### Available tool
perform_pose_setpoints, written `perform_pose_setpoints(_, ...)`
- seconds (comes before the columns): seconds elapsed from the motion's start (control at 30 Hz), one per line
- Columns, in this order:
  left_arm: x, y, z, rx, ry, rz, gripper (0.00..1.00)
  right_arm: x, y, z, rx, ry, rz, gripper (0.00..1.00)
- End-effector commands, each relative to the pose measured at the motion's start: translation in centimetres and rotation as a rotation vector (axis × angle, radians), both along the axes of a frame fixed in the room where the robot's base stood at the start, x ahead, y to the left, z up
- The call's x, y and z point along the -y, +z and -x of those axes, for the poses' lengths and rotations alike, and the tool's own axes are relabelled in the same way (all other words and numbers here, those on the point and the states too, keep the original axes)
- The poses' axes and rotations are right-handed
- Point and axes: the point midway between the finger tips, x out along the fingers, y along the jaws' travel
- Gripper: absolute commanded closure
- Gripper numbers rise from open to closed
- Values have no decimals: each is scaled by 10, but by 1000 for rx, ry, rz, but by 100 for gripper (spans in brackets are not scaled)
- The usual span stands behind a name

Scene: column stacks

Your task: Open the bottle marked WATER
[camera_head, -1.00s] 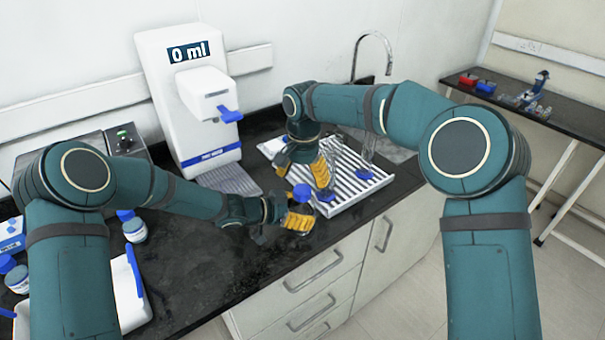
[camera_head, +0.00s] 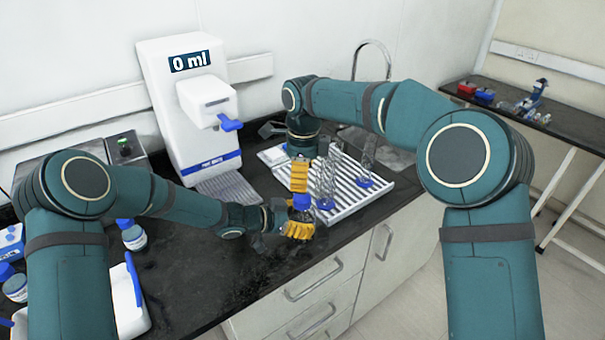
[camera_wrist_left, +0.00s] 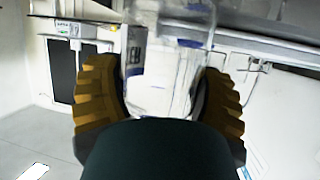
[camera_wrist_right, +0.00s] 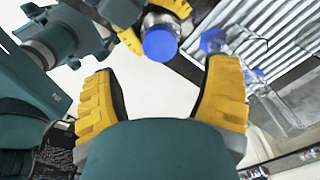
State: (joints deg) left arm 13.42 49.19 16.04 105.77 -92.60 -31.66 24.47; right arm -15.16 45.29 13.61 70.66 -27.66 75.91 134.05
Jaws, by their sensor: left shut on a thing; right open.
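A clear bottle (camera_wrist_left: 165,75) with a blue cap is held in my left gripper (camera_head: 300,228), just off the counter's front edge. The left fingers are shut on its body in the left wrist view. Its blue cap (camera_wrist_right: 160,43) faces the right wrist camera. The cap (camera_head: 302,202) is on the bottle; no WATER marking is readable. My right gripper (camera_head: 299,182) is just above and behind the cap in the head view. In the right wrist view, its two fingers (camera_wrist_right: 165,95) are apart with nothing between them; the cap is beyond them.
A white dispenser (camera_head: 185,110) reading 0 ml stands at the back. A ribbed white drying rack (camera_head: 350,190) with glassware is close to the right gripper. Blue-capped bottles (camera_head: 133,236) and a white container (camera_head: 125,300) are at left. The counter's middle (camera_head: 215,255) is clear.

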Motion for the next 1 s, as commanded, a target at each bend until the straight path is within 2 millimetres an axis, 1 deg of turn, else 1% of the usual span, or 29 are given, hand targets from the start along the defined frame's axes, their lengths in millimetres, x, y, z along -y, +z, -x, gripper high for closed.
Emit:
perform_pose_setpoints(0.17,0,1,0,1,0,1,100,1,-21,0,-3,-5,2,25)
perform_pose_setpoints(0.4,0,1,0,1,0,1,100,0,-56,1,-3,-3,0,25)
perform_pose_setpoints(0.5,0,1,0,1,0,1,100,0,-67,1,-3,-2,2,25)
perform_pose_setpoints(0.7,0,1,0,0,0,1,100,-1,-77,1,-1,-1,0,25)
perform_pose_setpoints(0.97,0,1,0,1,0,1,100,-1,-78,1,-1,-1,0,24)
perform_pose_setpoints(1.0,0,1,0,1,0,1,100,-1,-78,1,-1,-1,0,38)
